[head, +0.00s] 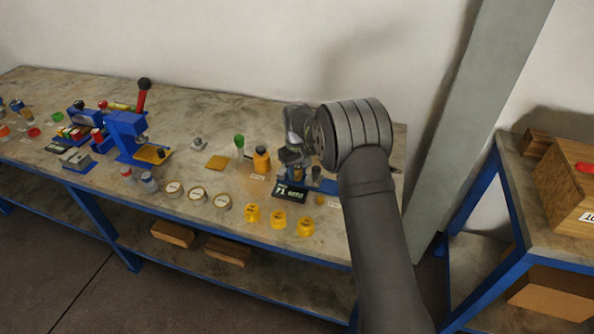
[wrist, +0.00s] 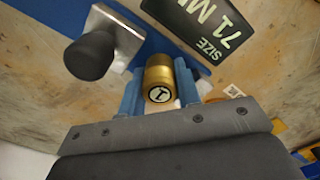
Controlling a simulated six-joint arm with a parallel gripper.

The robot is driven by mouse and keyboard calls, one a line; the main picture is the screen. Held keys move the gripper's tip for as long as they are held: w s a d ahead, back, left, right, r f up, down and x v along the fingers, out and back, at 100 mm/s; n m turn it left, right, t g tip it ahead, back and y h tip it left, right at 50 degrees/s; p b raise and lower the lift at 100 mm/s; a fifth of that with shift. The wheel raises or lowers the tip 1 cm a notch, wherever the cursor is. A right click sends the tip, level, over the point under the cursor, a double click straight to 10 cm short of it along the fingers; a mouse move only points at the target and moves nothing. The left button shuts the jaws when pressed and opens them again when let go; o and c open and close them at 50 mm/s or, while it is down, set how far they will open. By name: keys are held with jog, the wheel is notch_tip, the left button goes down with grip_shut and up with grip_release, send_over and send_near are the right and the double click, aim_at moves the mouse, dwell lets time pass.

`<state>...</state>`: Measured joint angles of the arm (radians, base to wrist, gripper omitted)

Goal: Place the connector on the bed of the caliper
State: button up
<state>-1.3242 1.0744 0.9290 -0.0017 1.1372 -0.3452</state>
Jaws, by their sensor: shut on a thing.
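The connector is a brass-gold cylinder with a round black-and-white mark on its end (wrist: 159,78). It is between the two blue fingers of my gripper (wrist: 160,88), which is shut on it. In the head view my gripper (head: 296,172) is low over the bench at the caliper, and the connector there is mostly hidden. The caliper has a blue bed (wrist: 128,52), a metal block with a dark knob, and a black display (wrist: 215,30) reading "SIZE 71 M…"; the display also shows in the head view (head: 290,192). The connector overlaps the bed in the wrist view; I cannot tell whether they touch.
An orange bottle (head: 261,161) and a green-topped item (head: 239,142) stand left of the caliper. Several yellow pieces (head: 279,219) and round labelled pieces (head: 196,194) line the front. A blue press (head: 127,132) stands further left. Bare bench lies behind my gripper.

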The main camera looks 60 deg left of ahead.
aim_at(297, 167)
jog(key=o, duration=1.1)
notch_tip(297, 167, up, 12)
jog(key=shift+r, duration=0.1)
notch_tip(297, 167, down, 12)
jog(key=shift+r, duration=1.85)
jog(key=shift+f, duration=0.15)
